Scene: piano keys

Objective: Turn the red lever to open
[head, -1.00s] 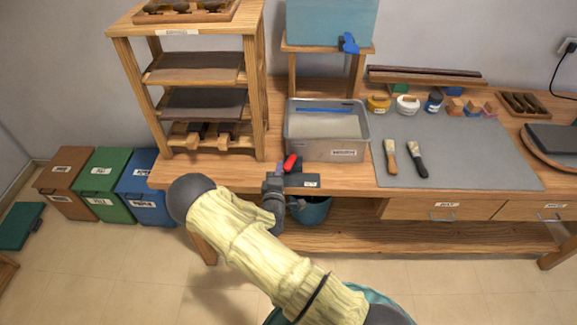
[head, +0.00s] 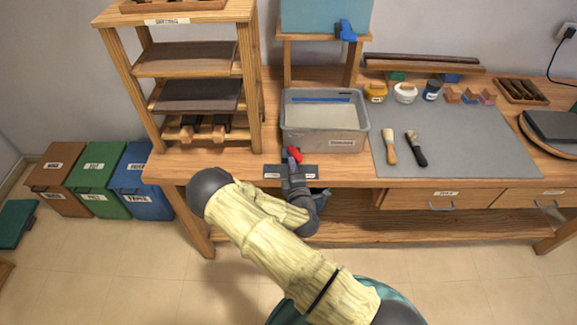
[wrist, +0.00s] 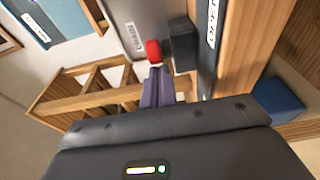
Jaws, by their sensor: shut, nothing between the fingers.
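The red lever (head: 295,154) stands at the front edge of the workbench, just in front of the grey tub. It sits by a dark plate (head: 272,172) with white labels, partly covered by my gripper. My gripper (head: 292,159) reaches up over the plate to the lever. In the wrist view the shut purple-grey fingers (wrist: 157,86) are empty. The lever's red end (wrist: 153,51) shows just beyond their tips, next to a dark block (wrist: 181,45). I cannot tell whether fingers and lever touch.
The grey tub (head: 325,140) stands right behind the lever. A wooden shelf rack (head: 255,90) is to the left, and a grey mat (head: 460,145) with two brushes is to the right. A bucket below the bench is mostly hidden by my arm.

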